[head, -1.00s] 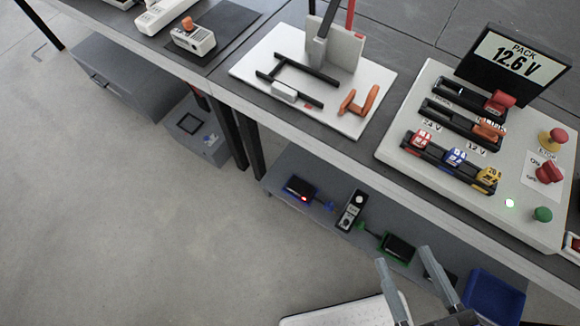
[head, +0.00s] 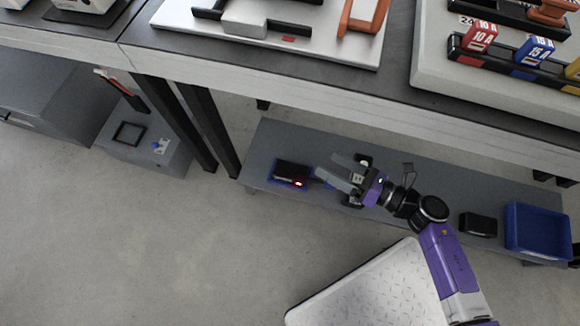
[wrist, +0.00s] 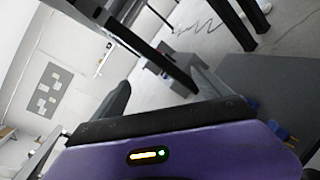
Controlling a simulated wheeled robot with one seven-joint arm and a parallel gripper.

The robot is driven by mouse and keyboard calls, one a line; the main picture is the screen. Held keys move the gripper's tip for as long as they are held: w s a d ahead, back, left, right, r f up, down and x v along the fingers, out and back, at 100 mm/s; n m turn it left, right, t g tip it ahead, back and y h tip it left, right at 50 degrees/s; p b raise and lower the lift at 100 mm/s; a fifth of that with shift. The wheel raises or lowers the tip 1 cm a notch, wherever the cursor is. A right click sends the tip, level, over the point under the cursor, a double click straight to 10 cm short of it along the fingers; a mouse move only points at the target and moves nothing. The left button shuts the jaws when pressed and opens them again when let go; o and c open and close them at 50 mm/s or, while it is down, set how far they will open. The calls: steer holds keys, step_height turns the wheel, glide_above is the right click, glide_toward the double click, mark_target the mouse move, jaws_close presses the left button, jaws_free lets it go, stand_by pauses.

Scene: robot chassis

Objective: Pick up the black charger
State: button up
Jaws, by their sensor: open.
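A black box with a red light (head: 291,174) sits on a blue base at the left of the grey lower shelf. A second, plain black box (head: 478,223) sits farther right on that shelf. I cannot tell from looks alone which is the charger. My gripper (head: 327,166) is open and empty over the shelf, its fingers pointing left toward the box with the red light, just right of it. I cannot tell its height above the shelf. My arm hides part of the shelf's middle. The wrist view shows neither box clearly.
The lower shelf (head: 270,137) runs under a workbench edge (head: 300,83). A blue bin (head: 537,232) stands at its right end. A light-and-dark device is partly hidden behind my gripper. Dark table legs (head: 208,125) stand left of the shelf.

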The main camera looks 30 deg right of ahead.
mark_target(292, 170)
steer(key=w+f+n+g+b, duration=0.1)
steer(key=w+f+n+b, duration=0.1)
steer(key=f, duration=0.5)
steer(key=w+f+n+g+y+b, duration=0.1)
steer(key=w+f+n+g+b, duration=0.1)
steer(key=f+n+b, duration=0.2)
steer(key=w+f+n+g+b, duration=0.2)
steer(key=w+f+n+b, duration=0.1)
steer(key=f, duration=0.8)
steer(key=shift+w+d+n+y+b, duration=0.1)
steer(key=shift+d+n+y+b, duration=0.3)
steer(key=shift+n, duration=0.4)
steer(key=shift+w+a+f, duration=0.1)
steer(key=shift+a+f, duration=0.1)
steer(key=b+x, duration=0.2)
steer(key=x, duration=0.5)
steer(key=shift+w+f+b, duration=0.15)
steer(key=shift+w+b, duration=0.1)
steer(key=shift+b, duration=0.15)
steer(key=c, duration=1.8)
jaws_close()
